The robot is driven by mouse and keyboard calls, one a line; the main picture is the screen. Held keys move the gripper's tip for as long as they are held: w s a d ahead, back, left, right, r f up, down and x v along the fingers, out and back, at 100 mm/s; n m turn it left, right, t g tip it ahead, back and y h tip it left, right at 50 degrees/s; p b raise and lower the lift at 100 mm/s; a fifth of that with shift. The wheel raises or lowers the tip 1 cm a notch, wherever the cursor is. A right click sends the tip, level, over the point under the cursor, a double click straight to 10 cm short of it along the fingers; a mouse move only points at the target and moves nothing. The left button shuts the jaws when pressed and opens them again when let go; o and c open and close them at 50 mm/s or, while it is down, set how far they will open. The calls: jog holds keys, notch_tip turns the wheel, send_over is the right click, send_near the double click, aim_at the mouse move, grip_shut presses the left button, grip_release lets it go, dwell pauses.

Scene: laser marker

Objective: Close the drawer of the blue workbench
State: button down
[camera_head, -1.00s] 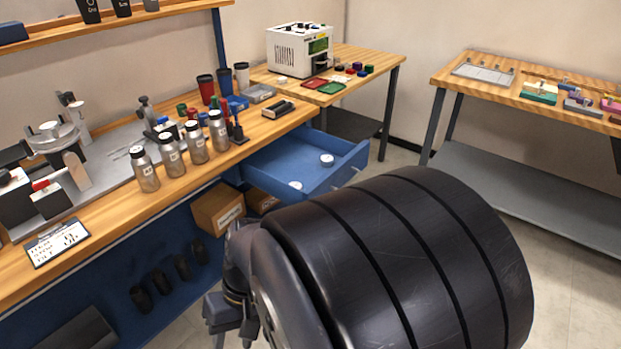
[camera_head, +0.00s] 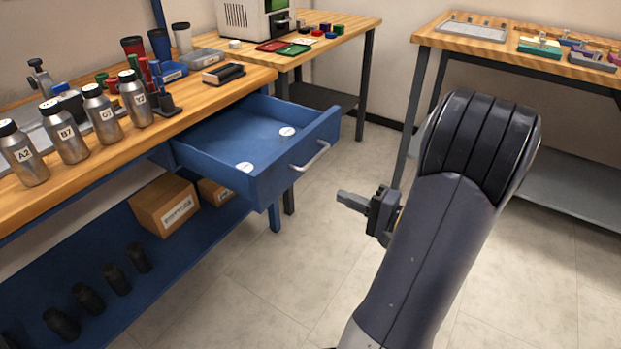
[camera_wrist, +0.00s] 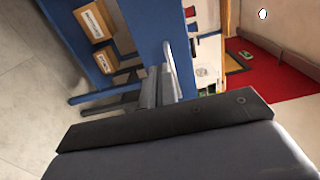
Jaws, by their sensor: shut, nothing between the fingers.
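The blue drawer (camera_head: 262,186) of the blue workbench (camera_head: 150,246) stands pulled out in the head view, with two round white discs lying inside. Its silver bar handle (camera_head: 311,157) is on the front panel, which faces right. My gripper (camera_head: 345,200) is shut and empty. It is to the right of the drawer front and a little lower than the handle, apart from it in the head view. In the wrist view my gripper fingers (camera_wrist: 160,88) point toward the blue drawer front (camera_wrist: 150,25), with the silver handle (camera_wrist: 170,70) just beyond or beside them.
Labelled steel bottles (camera_head: 101,115) and tumblers stand on the wooden bench top. Cardboard boxes (camera_head: 165,205) and dark bottles are on the lower shelf. Another wooden table (camera_head: 520,55) stands at the right. The floor (camera_head: 290,285) before the drawer is clear.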

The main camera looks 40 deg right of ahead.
aim_at(285, 173)
jog(key=b+x, duration=0.2)
jog(key=x, duration=1.2)
jog(key=shift+s+a+r, duration=0.1)
jog(key=shift+s+a, duration=0.05)
